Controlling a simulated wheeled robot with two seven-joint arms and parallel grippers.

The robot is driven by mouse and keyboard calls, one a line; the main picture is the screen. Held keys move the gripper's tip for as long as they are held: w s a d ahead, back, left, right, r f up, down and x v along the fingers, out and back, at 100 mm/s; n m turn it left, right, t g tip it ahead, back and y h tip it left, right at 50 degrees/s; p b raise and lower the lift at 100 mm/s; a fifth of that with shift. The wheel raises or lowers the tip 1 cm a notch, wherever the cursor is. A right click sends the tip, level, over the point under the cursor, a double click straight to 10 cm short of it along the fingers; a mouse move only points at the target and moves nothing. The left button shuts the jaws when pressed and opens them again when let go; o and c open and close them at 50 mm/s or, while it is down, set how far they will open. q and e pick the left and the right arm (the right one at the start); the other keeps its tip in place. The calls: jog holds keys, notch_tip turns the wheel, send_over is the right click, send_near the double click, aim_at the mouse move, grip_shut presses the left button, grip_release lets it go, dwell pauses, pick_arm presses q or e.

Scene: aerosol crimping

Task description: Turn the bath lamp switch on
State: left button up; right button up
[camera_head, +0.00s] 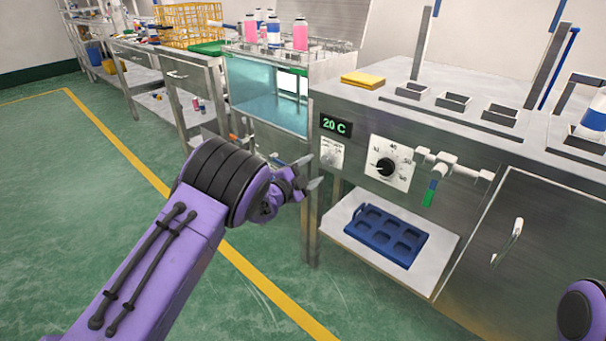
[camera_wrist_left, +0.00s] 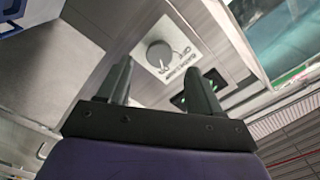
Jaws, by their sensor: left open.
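A small white plate with dark markings (camera_head: 332,153), which looks like the lamp switch, sits on the steel bath's front below the green "20 C" display (camera_head: 336,125). My left gripper (camera_head: 314,186) is open and empty, in front of the bath's left edge and lower than the plate. In the left wrist view, the open fingers (camera_wrist_left: 160,80) point toward the panel, with a finger partly covering the display. My right gripper is out of view.
A dial (camera_head: 385,167) on a white plate is right of the switch, then a valve with a green-blue handle (camera_head: 430,192). A blue tray (camera_head: 386,235) lies on the shelf below. A glass-fronted tank (camera_head: 262,95) stands left. Open green floor is at left.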

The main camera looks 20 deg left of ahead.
pick_arm(q)
jog(key=v, duration=0.5)
jog(key=shift+s, duration=0.2)
jog(key=shift+a, duration=0.1)
